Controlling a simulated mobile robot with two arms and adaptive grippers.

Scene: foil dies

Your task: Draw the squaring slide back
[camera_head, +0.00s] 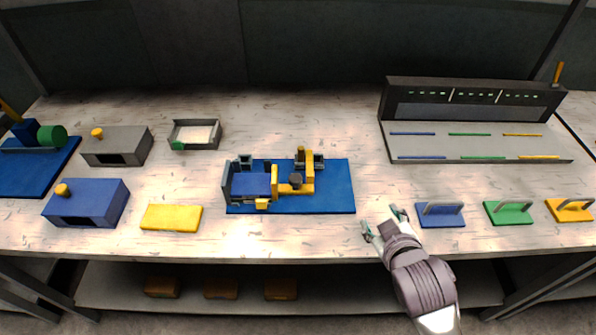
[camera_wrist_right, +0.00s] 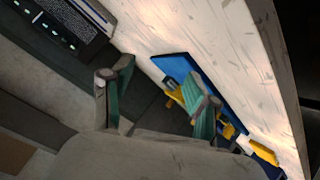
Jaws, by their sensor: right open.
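A fixture on a blue baseplate (camera_head: 335,186) stands mid-table in the head view. I cannot tell for sure which part is the squaring slide. My right gripper (camera_head: 382,220) is open and empty, over the table's front edge, to the right of the fixture and apart from it. In the right wrist view its fingers (camera_wrist_right: 160,85) are spread, and one partly hides the fixture on its blue baseplate (camera_wrist_right: 182,60). My left gripper is not in view.
Blue (camera_head: 440,215), green (camera_head: 508,213) and yellow (camera_head: 570,210) handled plates lie right of my gripper. A grey rack (camera_head: 480,145) stands behind them. At left are a grey box (camera_head: 117,147), a blue box (camera_head: 87,204), a yellow block (camera_head: 171,218) and a tray (camera_head: 196,123).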

